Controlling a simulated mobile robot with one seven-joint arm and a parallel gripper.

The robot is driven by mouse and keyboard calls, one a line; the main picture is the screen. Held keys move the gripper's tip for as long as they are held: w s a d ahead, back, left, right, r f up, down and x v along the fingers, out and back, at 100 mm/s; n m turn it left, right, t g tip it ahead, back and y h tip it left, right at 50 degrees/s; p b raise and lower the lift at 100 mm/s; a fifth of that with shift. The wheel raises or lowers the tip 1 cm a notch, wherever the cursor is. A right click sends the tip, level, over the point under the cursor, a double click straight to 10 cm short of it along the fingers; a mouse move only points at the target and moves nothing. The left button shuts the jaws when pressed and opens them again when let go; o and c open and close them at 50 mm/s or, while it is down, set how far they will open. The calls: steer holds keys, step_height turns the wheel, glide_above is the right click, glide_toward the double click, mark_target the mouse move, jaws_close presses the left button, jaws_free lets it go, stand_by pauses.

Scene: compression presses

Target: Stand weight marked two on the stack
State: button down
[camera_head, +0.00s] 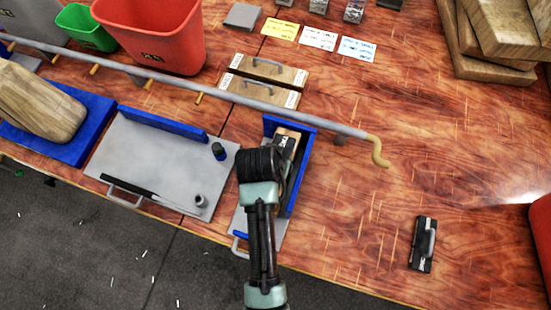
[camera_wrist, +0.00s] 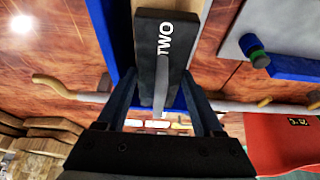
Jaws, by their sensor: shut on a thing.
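The weight marked two (camera_wrist: 178,30) is a dark block with white lettering and a grey bar handle. A pale wooden block (camera_wrist: 203,14) shows behind the weight, inside a tray with a blue rim (camera_wrist: 104,28). In the head view my gripper is over this blue-edged tray (camera_head: 302,176), with the wooden block (camera_head: 289,131) partly visible. My wrist hides much of the weight and fingers. I cannot tell whether the weight touches the wood.
Another dark handled weight (camera_head: 423,244) lies on the right of the table. Two wooden handled blocks (camera_head: 268,68) lie behind the tray. A long grey rod (camera_head: 240,99) with a hooked end crosses above the table. A grey plate (camera_head: 150,160) holds small cylinders at left.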

steer(key=shift+w+f, duration=0.15)
steer(key=shift+f, duration=0.05)
stand_by(0.4)
steer(key=shift+c, duration=0.5)
jaws_free()
steer(key=shift+o, duration=0.5)
steer(key=shift+s+f, duration=0.3)
steer(key=b+v, duration=0.1)
steer(key=v, duration=1.2)
steer(key=shift+w+r, duration=0.2)
